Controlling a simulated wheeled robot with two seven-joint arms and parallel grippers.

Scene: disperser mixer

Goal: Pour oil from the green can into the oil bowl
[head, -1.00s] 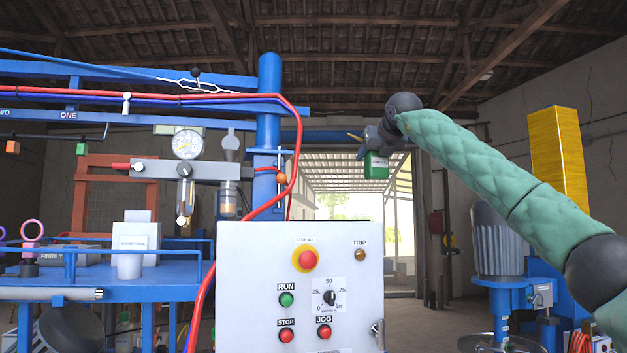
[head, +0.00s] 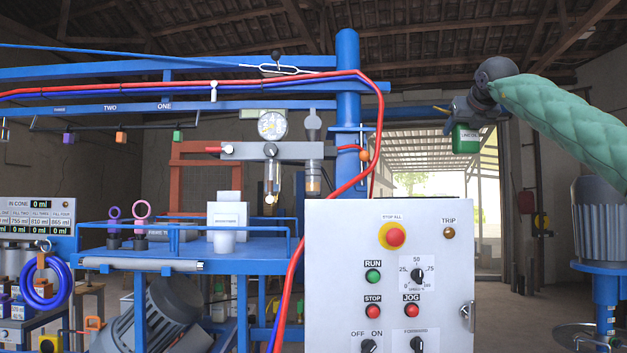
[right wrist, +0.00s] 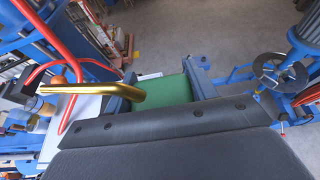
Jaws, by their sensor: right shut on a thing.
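The green can (head: 467,138) hangs in the air to the right of the blue post, above and behind the control box. My right gripper (head: 461,112) is shut on the can's top. In the right wrist view the green can (right wrist: 168,90) sits between the jaws, with its brass spout (right wrist: 88,88) reaching left. The can is well to the right of this bowl. My left gripper is not in view.
The blue post (head: 347,110) and red hose (head: 338,195) stand between the can and the bowl. A pressure gauge (head: 272,125) is left of the funnel. The control box (head: 440,235) stands low in front. The space around the can looks open.

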